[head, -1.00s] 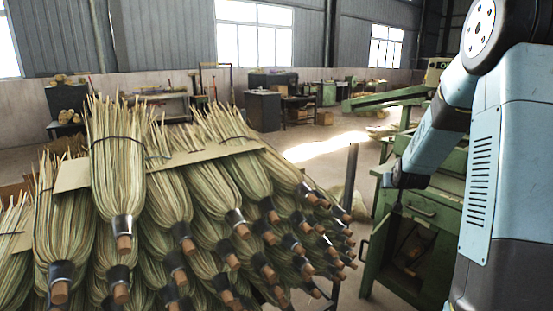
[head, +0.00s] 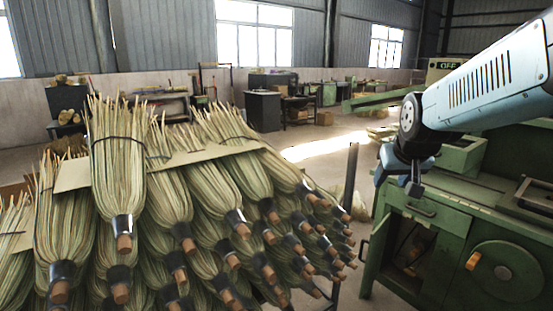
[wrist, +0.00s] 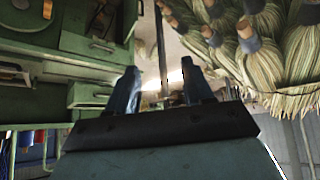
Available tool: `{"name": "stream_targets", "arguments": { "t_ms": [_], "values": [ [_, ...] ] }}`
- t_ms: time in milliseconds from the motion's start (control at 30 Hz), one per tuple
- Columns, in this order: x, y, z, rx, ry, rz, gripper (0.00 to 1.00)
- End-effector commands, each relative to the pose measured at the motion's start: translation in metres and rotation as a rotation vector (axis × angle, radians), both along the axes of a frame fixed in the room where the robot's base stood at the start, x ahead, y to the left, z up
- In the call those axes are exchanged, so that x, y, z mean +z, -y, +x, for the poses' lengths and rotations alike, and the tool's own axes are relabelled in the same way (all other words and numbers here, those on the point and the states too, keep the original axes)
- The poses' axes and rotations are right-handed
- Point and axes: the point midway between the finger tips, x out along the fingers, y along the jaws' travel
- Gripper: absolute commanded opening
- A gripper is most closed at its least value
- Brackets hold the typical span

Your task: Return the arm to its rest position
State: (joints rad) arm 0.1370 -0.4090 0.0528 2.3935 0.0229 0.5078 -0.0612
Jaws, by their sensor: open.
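My gripper (head: 414,186) hangs at the end of my pale blue arm, right of centre in the head view. It is in front of the green machine and to the right of the broom stack. In the wrist view my gripper (wrist: 160,88) shows two fingers standing apart with nothing between them. The wrist picture appears upside down, with the brooms (wrist: 245,50) at upper right and the machine (wrist: 60,50) at left. My gripper touches neither, as far as I can see.
A tall stack of straw brooms (head: 165,200) with wooden handle ends fills the left. The green machine (head: 450,225) with an open cabinet stands at right, close below my arm. A dark post (head: 349,185) stands between them. Benches (head: 270,105) are far behind.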

Motion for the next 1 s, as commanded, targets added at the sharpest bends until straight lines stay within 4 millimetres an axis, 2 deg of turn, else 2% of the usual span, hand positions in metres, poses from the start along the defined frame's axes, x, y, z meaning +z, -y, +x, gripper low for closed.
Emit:
{"name": "stream_targets", "arguments": {
  "t_ms": [100,300,500,667,1000],
  "values": [
    [0.007,-0.01,-0.04,0.013,-0.031,0.009,0.51],
    [0.009,-0.021,-0.103,0.031,-0.095,0.026,0.51],
    [0.006,-0.027,-0.144,0.043,-0.141,0.037,0.51],
    [0.004,-0.028,-0.155,0.045,-0.155,0.04,0.51],
    [0.005,-0.028,-0.155,0.046,-0.156,0.041,0.51]
  ]
}}
